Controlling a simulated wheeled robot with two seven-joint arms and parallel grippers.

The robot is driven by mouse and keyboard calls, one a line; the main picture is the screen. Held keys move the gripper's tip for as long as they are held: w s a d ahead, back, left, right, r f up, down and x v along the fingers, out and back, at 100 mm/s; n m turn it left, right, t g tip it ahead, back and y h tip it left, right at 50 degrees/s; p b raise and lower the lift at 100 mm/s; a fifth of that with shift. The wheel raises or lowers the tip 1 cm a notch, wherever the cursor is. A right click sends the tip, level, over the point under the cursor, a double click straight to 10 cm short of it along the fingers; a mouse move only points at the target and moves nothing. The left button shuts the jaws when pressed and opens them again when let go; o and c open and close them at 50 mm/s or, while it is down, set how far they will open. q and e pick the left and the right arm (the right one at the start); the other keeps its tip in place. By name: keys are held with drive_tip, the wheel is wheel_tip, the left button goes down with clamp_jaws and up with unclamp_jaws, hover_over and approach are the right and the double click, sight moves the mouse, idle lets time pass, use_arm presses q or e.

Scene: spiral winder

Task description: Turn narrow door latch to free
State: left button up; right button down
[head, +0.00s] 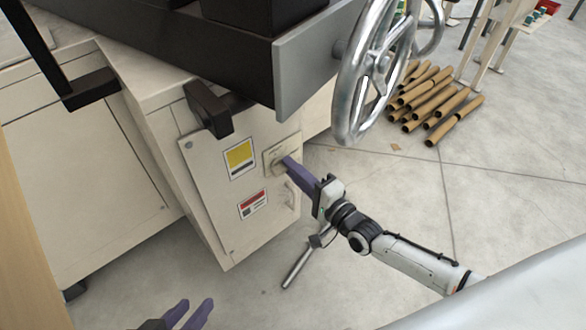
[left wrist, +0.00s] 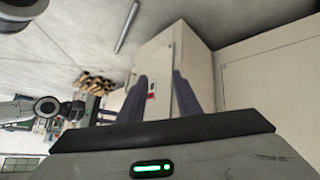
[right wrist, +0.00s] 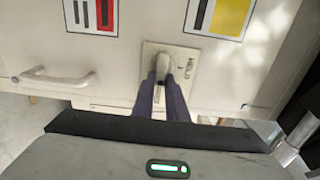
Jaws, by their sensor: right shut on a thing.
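The narrow cream door (head: 212,185) is on the end of the machine cabinet and looks closed. Its latch (right wrist: 161,66) is a small knob on a cream plate (right wrist: 175,85) marked "HELD". In the head view the latch plate (head: 276,160) is partly behind my right gripper (head: 287,163). My right gripper also shows in the right wrist view (right wrist: 161,82), with its purple fingers shut on the latch. My left gripper (head: 195,312) is low at the bottom of the head view, open and empty, away from the door. Its spread fingers show in the left wrist view (left wrist: 160,85).
A door handle (head: 291,192) is below the latch. A yellow label (head: 239,158) and a red label (head: 253,204) are on the door. A large metal handwheel (head: 366,75) overhangs at upper right. Cardboard tubes (head: 432,98) lie on the floor behind.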

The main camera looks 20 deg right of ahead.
use_arm(q)
drive_tip(key=shift+f, duration=0.1)
use_arm(e)
drive_tip(key=c, duration=1.8)
unclamp_jaws()
drive_tip(key=shift+o, duration=0.2)
